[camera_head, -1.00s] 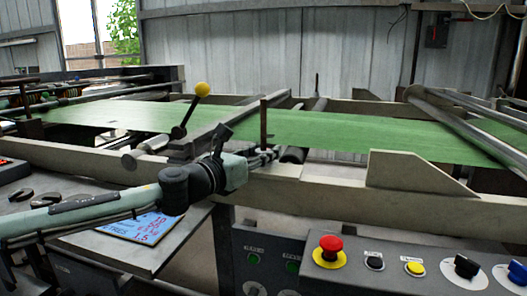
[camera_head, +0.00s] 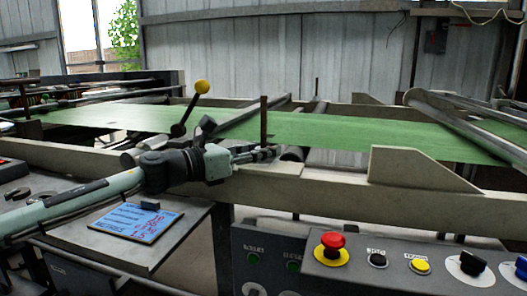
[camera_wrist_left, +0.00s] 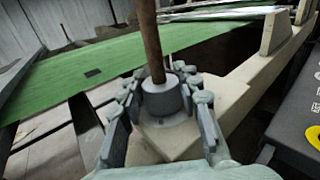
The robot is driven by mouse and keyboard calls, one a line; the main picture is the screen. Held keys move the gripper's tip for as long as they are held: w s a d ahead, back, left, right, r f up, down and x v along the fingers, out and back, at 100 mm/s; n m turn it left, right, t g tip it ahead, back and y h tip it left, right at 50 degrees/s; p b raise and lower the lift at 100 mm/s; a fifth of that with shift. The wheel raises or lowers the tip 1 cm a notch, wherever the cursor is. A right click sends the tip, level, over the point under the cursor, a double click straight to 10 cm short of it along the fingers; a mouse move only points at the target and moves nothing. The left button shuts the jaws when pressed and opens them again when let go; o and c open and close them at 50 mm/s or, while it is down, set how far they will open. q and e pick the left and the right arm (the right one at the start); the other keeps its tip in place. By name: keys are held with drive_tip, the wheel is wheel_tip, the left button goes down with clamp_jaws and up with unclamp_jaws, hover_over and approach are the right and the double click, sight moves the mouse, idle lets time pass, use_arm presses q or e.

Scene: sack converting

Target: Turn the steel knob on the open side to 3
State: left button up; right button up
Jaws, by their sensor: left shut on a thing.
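My left gripper (camera_head: 264,154) is at the front beam, at the foot of an upright brown rod (camera_head: 264,122). In the left wrist view its two jointed fingers (camera_wrist_left: 163,90) stand on either side of a short grey steel knob (camera_wrist_left: 160,98) and are shut on it. The brown rod (camera_wrist_left: 151,40) rises at the knob, which sits on a round grey base on the pale beam. No number or pointer on the knob can be made out. In the head view the fingers mostly hide the knob. My right gripper is not in view.
A green web (camera_head: 340,132) runs across the machine behind the beam. A lever with a yellow ball (camera_head: 202,87) stands left of the gripper. A control panel with a red button (camera_head: 333,241) is at front right. A blue written board (camera_head: 137,222) lies on the front-left table.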

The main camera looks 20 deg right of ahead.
use_arm(q)
drive_tip(key=o, duration=1.2)
drive_tip(key=v, duration=1.2)
